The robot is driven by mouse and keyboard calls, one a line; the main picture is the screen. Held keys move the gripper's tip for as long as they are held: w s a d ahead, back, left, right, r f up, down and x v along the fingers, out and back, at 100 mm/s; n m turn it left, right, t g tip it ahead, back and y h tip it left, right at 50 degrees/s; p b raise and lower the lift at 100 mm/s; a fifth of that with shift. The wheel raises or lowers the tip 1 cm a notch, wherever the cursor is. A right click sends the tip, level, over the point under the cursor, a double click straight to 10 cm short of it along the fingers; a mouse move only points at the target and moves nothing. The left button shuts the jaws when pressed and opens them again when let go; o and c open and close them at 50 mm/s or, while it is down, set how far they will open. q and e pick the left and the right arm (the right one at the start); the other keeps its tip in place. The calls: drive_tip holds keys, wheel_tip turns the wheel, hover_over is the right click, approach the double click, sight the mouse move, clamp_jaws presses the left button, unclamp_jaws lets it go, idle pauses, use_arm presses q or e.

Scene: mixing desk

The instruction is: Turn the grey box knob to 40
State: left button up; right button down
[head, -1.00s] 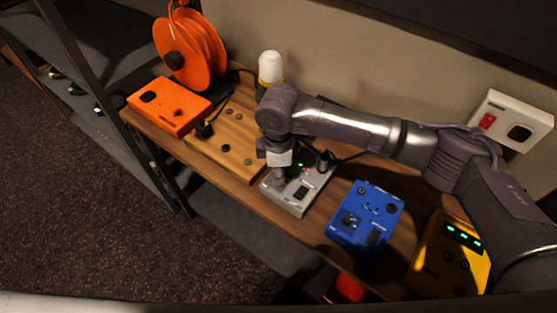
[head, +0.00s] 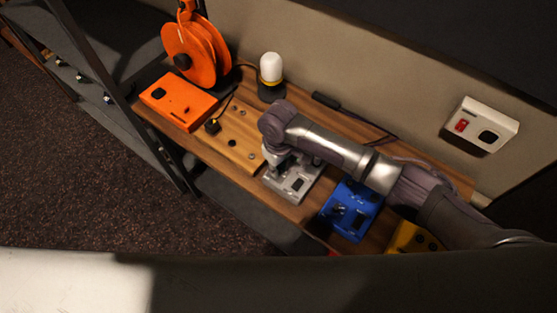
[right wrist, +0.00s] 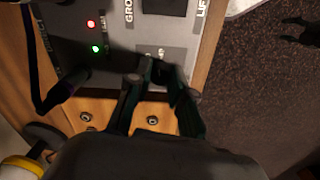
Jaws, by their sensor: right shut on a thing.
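The grey box (head: 294,187) stands on the wooden desk between a wooden box and a blue box. In the right wrist view the grey box (right wrist: 190,57) shows a red light, a green light, printed labels and a dark square part. My right gripper (head: 275,168) is over the left part of the grey box. In the right wrist view its fingers (right wrist: 158,75) are closed together on the knob at the box's edge. The fingers hide most of the knob, and I cannot read its setting. My left gripper is not in view.
The wooden box (head: 232,138) and an orange box (head: 179,102) are to the left. The blue box (head: 351,210) and a yellow box (head: 408,238) are to the right. A white-topped lamp (head: 271,70) and an orange reel (head: 196,52) stand behind.

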drive_tip(key=shift+m+p, duration=0.75)
drive_tip(key=shift+m, duration=0.15)
drive_tip(key=c, duration=1)
unclamp_jaws()
drive_tip(key=shift+r, duration=0.1)
wheel_tip(320, 180, up, 12)
drive_tip(key=shift+f, duration=0.1)
